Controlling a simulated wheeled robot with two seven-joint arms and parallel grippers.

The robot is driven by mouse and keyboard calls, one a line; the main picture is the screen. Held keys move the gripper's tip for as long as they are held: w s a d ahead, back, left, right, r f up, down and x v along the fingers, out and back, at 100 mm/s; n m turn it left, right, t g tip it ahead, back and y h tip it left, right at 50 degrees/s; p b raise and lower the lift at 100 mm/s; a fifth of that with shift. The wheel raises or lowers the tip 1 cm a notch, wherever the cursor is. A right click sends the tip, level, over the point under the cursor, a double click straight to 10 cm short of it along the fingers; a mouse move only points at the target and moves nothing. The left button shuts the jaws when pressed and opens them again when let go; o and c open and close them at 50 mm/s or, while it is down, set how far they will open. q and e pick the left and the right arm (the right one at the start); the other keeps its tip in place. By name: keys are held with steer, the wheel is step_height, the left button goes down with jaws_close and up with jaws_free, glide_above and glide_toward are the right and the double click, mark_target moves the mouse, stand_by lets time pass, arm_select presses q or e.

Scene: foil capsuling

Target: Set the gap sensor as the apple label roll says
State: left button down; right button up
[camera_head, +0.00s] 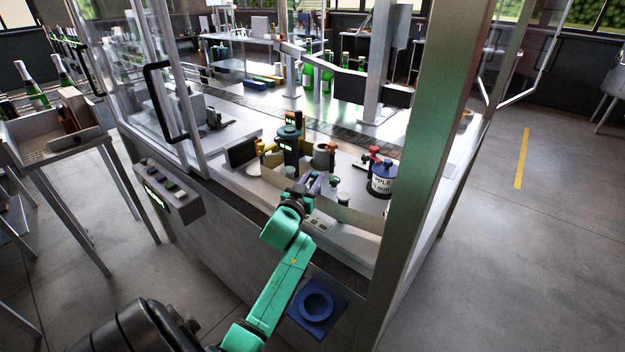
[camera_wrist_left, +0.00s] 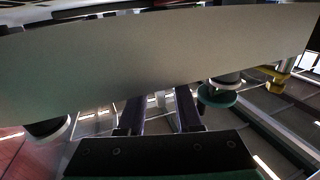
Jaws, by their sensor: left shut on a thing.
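The apple label roll (camera_head: 382,181) is a white roll with a dark blue top, at the right of the machine bed. Its text shows "PPLE" and "mm"; I cannot read the number. My left gripper (camera_head: 312,181) reaches over the front of the bed, near a pale label strip (camera_head: 359,218), which also fills the top of the left wrist view (camera_wrist_left: 150,65). The purple fingers (camera_wrist_left: 160,112) run behind this strip, which hides their tips. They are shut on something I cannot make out. I cannot clearly tell the gap sensor from the small parts around the fingers. My right gripper is not in view.
A teal-topped black device (camera_head: 289,142) with a small display stands behind the gripper. A dark screen (camera_head: 241,152) is to its left. A metal post (camera_head: 425,150) and a glass door with a black handle (camera_head: 160,100) frame the opening. A blue ring holder (camera_head: 317,305) sits in front.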

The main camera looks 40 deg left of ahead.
arm_select(q)
steer(key=shift+f, duration=0.1)
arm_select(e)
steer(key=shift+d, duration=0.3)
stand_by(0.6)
arm_select(q)
steer(key=shift+s+a, duration=0.1)
steer(key=shift+a, duration=1.35)
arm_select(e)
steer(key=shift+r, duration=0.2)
arm_select(q)
steer(key=c, duration=0.6)
jaws_free()
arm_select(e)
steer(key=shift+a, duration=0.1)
arm_select(q)
steer(key=shift+r, duration=0.2)
